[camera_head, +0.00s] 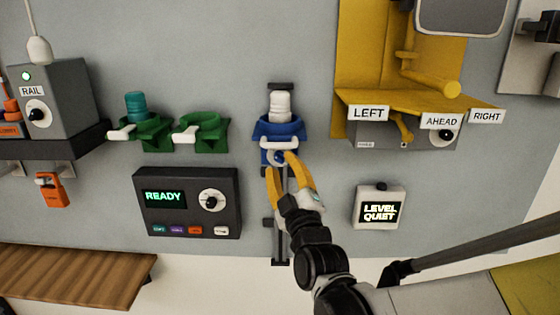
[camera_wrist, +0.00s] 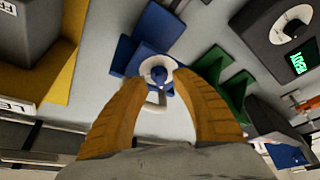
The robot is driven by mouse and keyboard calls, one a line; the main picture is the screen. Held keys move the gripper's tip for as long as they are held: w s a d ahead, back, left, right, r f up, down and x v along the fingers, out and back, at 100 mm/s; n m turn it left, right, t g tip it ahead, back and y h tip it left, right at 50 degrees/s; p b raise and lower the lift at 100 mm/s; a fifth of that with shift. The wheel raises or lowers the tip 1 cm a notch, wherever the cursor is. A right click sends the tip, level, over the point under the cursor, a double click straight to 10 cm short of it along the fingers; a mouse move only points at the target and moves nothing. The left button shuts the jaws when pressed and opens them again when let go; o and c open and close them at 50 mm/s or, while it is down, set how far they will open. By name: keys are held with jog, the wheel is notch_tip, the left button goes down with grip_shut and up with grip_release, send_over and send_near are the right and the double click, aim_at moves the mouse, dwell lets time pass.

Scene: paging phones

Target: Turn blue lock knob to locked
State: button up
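The blue lock knob (camera_wrist: 159,75) sits in a white ring with a short white lever (camera_wrist: 157,98) on the front of a blue holder (camera_head: 279,132). The holder carries a white ribbed object (camera_head: 280,105) and is mounted on a vertical dark rail. My gripper (camera_head: 281,165) is just in front of the knob, below the holder. In the wrist view, its two orange fingers (camera_wrist: 156,88) are apart, with the knob and lever showing between and beyond their tips. I cannot tell whether a finger touches the lever.
Two green holders (camera_head: 203,133) with white levers are to the left, one bearing a teal object (camera_head: 135,106). A dark READY panel (camera_head: 186,226) is below them. A yellow bracket (camera_head: 420,100) and LEVEL QUIET box (camera_head: 379,208) are to the right.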

jog(key=shift+w+a+r, duration=0.1)
jog(key=shift+w+r, duration=0.1)
jog(key=shift+w, duration=0.45)
grip_shut()
